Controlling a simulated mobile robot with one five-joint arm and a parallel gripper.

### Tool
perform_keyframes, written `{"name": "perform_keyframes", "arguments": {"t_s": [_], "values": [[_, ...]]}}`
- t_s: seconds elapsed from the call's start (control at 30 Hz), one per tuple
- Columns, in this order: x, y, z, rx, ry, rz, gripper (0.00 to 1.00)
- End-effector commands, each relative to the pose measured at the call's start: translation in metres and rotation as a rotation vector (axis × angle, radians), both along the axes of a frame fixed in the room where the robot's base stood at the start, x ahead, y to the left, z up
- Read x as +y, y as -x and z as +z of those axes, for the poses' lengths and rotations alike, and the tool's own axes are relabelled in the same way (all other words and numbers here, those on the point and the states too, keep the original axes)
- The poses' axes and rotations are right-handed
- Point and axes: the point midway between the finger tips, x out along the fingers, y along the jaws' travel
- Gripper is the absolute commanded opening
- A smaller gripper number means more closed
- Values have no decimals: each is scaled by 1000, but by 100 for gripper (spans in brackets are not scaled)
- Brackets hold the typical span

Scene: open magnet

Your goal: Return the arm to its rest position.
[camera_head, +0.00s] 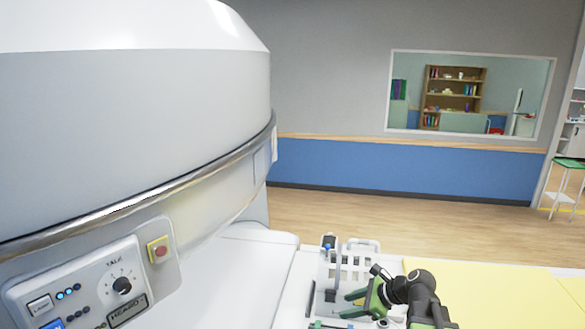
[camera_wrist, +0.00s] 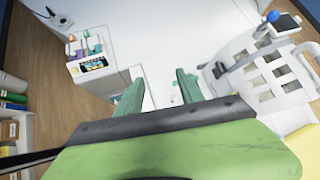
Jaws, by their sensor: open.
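My gripper (camera_head: 354,304) shows at the bottom of the head view, with green jaws on a black arm, beside a white slotted frame (camera_head: 360,262). In the wrist view my gripper (camera_wrist: 158,88) has its two green fingers apart, with nothing between them. The white slotted frame (camera_wrist: 283,70) stands to the right of the fingers there, with a blue knob at its top. I cannot tell whether the gripper touches the frame.
The large white magnet (camera_head: 130,110) fills the left, with a control panel (camera_head: 85,290) and a red button (camera_head: 159,249) on its side. A yellow pad (camera_head: 500,296) lies at the right. Wooden floor (camera_head: 400,220) is open behind. A small device with coloured knobs (camera_wrist: 92,62) stands left of the fingers.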

Motion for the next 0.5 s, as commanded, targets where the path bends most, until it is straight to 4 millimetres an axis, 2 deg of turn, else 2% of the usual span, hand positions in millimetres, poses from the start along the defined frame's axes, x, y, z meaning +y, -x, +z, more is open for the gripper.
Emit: {"name": "perform_keyframes", "arguments": {"t_s": [0.03, 0.23, 0.37, 0.5], "values": [[4, 0, -13, 0, 0, 7, 45], [26, 1, -47, 1, 2, 43, 45], [42, 5, -82, 7, 28, 75, 45], [60, 15, -136, 12, 102, 148, 45]]}}
